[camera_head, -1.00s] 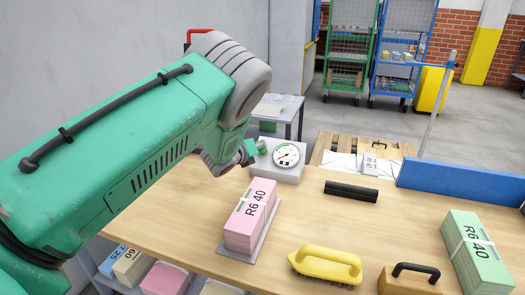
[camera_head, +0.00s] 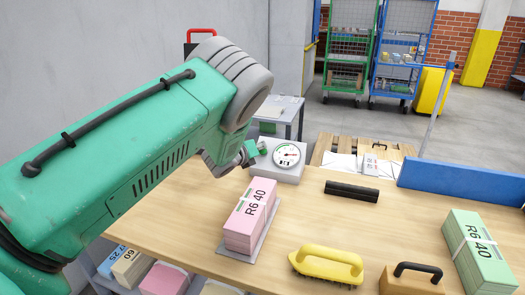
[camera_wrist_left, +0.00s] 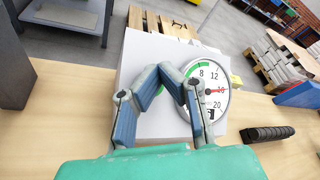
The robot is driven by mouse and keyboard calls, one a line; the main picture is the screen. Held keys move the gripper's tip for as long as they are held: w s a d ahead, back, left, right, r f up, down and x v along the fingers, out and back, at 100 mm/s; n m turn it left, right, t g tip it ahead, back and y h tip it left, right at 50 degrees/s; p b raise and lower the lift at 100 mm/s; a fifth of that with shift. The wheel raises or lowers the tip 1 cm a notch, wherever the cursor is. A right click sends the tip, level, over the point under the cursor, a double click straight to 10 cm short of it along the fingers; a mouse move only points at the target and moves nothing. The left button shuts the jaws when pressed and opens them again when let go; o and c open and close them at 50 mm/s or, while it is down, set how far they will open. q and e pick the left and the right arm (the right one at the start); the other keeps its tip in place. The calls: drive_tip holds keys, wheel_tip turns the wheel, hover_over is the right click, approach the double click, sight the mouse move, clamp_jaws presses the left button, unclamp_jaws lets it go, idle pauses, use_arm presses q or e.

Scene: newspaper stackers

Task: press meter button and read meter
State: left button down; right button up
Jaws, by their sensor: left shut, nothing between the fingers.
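The meter is a pale grey box (camera_head: 277,174) with a round white dial (camera_head: 287,155) near the back edge of the table. In the left wrist view the dial (camera_wrist_left: 208,84) shows 8, 12, 16 and 20, a green arc, and a red needle (camera_wrist_left: 213,91) pointing right, near 16. A green button-like part (camera_head: 262,146) is at the box's left. My left gripper (camera_head: 251,152) is beside that part; I cannot tell whether they touch. In the wrist view its fingers (camera_wrist_left: 171,76) meet, empty, over the box and hide part of it. My right gripper is out of view.
A pink banded stack (camera_head: 249,213) lies in front of the meter. A black bar (camera_head: 351,191), a yellow brush (camera_head: 327,263), a wooden block with a black handle (camera_head: 410,281) and a green banded stack (camera_head: 478,253) lie to the right. The middle of the table is clear.

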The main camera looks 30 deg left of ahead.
use_arm(q)
drive_tip(key=shift+s+d+r+p, duration=0.15)
drive_tip(key=shift+s+r+p, duration=0.3)
drive_tip(key=shift+r+p, duration=0.3)
drive_tip(key=shift+s+d+r+p, duration=0.1)
drive_tip(key=shift+s+r+p, duration=0.3)
drive_tip(key=shift+r+p, duration=0.3)
drive_tip(key=shift+s+d+r+p, duration=0.1)
drive_tip(key=shift+s+r+p, duration=0.35)
drive_tip(key=shift+r, duration=0.3)
drive_tip(key=shift+s+d+r+p, duration=0.1)
drive_tip(key=shift+s+r+p, duration=0.25)
drive_tip(key=shift+r+p, duration=0.35)
